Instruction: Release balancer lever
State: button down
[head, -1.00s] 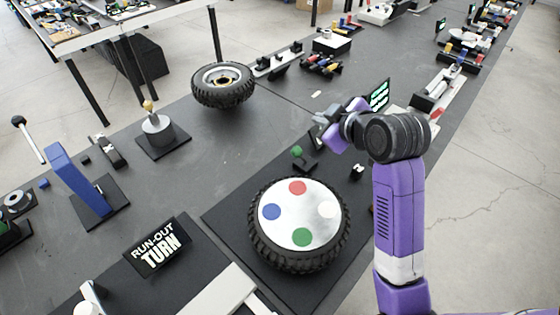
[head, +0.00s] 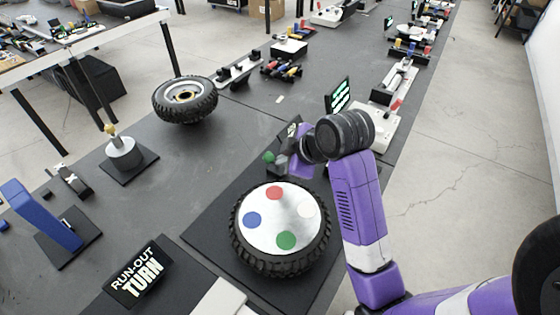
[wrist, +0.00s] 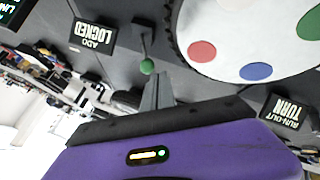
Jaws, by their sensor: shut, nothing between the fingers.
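The lever with a green ball knob (head: 268,157) stands beside the wheel at its far edge. In the wrist view its green knob (wrist: 147,67) sits on a short dark stem, close to the fingertips. My gripper (wrist: 158,84) is shut and empty, with its grey fingers together just beside the knob; I cannot tell if they touch. In the head view my purple wrist hides most of the fingers. The balancer wheel (head: 239,238) lies flat with a white disc bearing coloured dots. A sign (wrist: 92,38) reading "LOCKED" stands near the lever.
A "RUN-OUT TURN" sign (head: 139,272) stands left of the wheel. A screen with green text (head: 339,96) stands behind my arm. Another tire (head: 185,99) and a grey cylinder fixture (head: 123,153) sit farther left. The table between them is mostly clear.

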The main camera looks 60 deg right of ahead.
jog(key=x, duration=0.8)
jog(key=shift+f, duration=0.15)
jog(key=shift+w+d, duration=0.1)
